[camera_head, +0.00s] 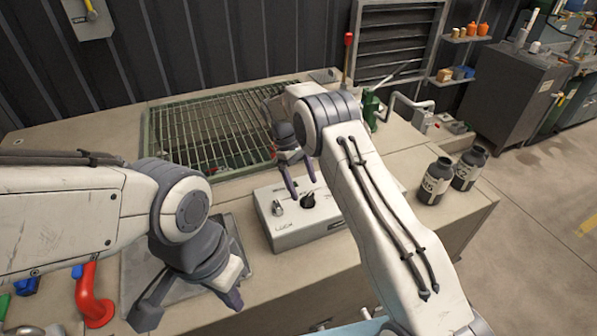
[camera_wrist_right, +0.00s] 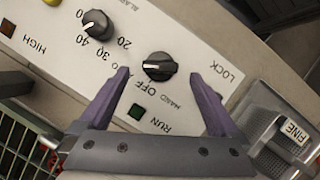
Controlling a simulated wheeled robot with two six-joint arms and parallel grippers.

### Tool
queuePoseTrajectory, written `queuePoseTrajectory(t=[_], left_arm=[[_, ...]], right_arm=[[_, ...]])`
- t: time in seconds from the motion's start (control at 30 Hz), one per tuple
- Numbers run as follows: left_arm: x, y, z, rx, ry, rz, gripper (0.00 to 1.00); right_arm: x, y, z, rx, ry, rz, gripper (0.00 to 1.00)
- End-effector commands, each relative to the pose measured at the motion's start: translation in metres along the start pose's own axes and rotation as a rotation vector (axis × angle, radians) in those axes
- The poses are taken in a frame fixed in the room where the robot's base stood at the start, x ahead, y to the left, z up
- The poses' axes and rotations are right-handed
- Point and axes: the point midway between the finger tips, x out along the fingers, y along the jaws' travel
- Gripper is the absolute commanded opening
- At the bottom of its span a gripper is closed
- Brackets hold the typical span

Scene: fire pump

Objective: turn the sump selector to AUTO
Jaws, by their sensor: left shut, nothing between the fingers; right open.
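The sump selector (camera_wrist_right: 160,67) is a black knob on a white panel, with OFF and HAND lettering beside it. The AUTO lettering is partly covered by a finger, and I cannot tell surely which mark the knob points at. It also shows in the head view (camera_head: 308,200) on top of a pale control box (camera_head: 300,235). My right gripper (camera_wrist_right: 164,92) is open, its fingers apart on either side of the knob; I see no contact. In the head view the right gripper (camera_head: 302,182) hangs over the box. My left gripper (camera_head: 234,298) is shut and empty, left of the box.
A numbered black dial (camera_wrist_right: 97,25) and a green RUN lamp (camera_wrist_right: 137,112) are near the selector. A silver control (camera_head: 278,208) stands left of it. Two dark bottles (camera_head: 435,182) stand at right. A red pipe (camera_head: 92,295) is at lower left.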

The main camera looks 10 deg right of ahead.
Motion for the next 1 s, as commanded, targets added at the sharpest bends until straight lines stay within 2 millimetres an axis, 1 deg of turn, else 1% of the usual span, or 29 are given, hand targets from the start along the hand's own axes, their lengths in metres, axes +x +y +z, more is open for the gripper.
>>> queuePoseTrajectory(t=[0.03, 0.2, 0.4, 0.53, 1.0], left_arm=[[0.006, -0.001, 0.000, 0.000, 0.000, 0.000, 0.00], [0.012, -0.001, 0.001, 0.000, 0.000, 0.000, 0.00], [0.012, -0.001, 0.001, 0.000, 0.000, 0.000, 0.00], [0.012, -0.001, 0.001, 0.000, 0.000, 0.000, 0.00], [0.012, -0.001, 0.001, 0.000, 0.000, 0.000, 0.00]], right_arm=[[-0.009, 0.001, -0.003, 0.001, 0.006, 0.003, 0.97], [-0.044, 0.001, -0.002, 0.001, 0.005, 0.003, 0.97], [-0.064, 0.000, -0.001, 0.000, 0.002, 0.001, 0.97], [-0.070, 0.000, -0.001, 0.000, 0.001, 0.000, 0.97], [-0.070, 0.000, 0.000, 0.002, 0.002, 0.000, 0.97]])
